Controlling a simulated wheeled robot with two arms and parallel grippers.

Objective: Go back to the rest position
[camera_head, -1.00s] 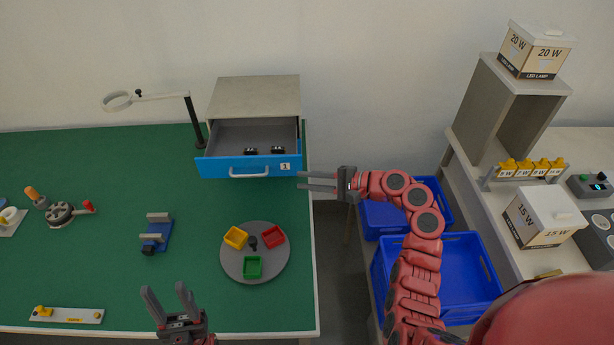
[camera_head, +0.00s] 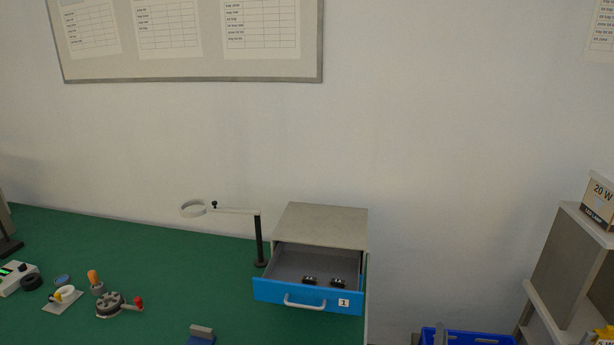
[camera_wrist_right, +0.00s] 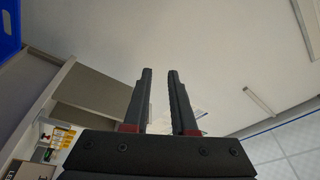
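My right gripper shows in the right wrist view (camera_wrist_right: 160,75). Its two dark fingers stand apart with nothing between them, pointing up toward the ceiling. My left gripper is out of view. The drawer cabinet (camera_head: 325,222) stands on the green table (camera_head: 215,285). Its blue-fronted drawer (camera_head: 325,296), labelled 1, is pulled open with two small black items (camera_head: 324,282) inside.
A magnifier lamp (camera_head: 258,240) stands left of the cabinet. A crank device (camera_head: 112,304) and small parts lie at the left of the table. A blue crate (camera_head: 480,338) is at the bottom right. A shelf (camera_head: 568,262) with a 20 W box (camera_head: 599,198) stands at the right.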

